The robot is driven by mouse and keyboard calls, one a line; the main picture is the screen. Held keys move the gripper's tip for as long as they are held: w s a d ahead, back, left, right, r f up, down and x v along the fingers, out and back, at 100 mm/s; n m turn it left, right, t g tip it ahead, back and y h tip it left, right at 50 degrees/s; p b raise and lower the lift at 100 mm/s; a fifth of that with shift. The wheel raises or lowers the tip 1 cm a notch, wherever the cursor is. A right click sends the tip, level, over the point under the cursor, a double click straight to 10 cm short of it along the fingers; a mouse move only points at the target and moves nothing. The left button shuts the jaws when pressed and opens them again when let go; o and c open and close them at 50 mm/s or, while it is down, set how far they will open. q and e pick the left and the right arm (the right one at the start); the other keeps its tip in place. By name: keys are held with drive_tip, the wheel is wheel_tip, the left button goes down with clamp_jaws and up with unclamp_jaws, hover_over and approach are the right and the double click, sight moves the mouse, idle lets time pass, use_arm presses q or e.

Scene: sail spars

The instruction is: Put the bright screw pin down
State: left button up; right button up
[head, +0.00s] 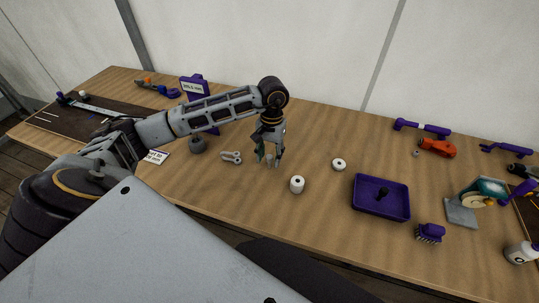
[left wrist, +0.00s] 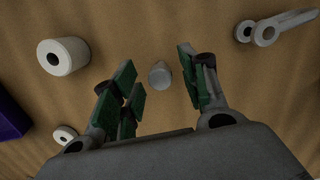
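The bright screw pin looks to be the small pale grey cylinder (left wrist: 160,75) in the left wrist view, seen nearly end-on over the wood. It lies between the green-padded fingers of my left gripper (left wrist: 160,84), with a gap on each side. In the head view my left gripper (head: 268,160) points down, low over the middle of the table. Its fingers are apart and partly hide the pin there. I cannot tell from these views exactly how the pin rests. My right gripper is not in view.
A grey shackle (head: 231,157) lies left of the gripper. A white spool (head: 297,184) and a white ring (head: 339,164) are to its right. Farther right are a purple tray (head: 366,208) and a purple brush (head: 430,233). A purple sign stand (head: 194,88) is behind left.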

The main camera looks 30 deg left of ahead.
use_arm(q)
drive_tip(key=shift+r, duration=0.15)
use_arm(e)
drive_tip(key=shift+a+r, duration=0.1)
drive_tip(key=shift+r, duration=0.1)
use_arm(q)
wheel_tip(320, 180, up, 2)
drive_tip(key=shift+w, duration=0.15)
wheel_tip(320, 180, up, 10)
drive_tip(key=w+b, duration=0.1)
drive_tip(key=shift+a, duration=0.2)
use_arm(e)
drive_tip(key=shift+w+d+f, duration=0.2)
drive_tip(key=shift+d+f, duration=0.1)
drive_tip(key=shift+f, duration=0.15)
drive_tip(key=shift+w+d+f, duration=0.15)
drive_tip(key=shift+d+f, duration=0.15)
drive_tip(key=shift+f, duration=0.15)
use_arm(q)
drive_tip(key=shift+r, duration=0.1)
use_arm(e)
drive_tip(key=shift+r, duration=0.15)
use_arm(q)
wheel_tip(320, 180, up, 9)
drive_tip(key=p, duration=0.8)
drive_tip(key=shift+p, duration=0.35)
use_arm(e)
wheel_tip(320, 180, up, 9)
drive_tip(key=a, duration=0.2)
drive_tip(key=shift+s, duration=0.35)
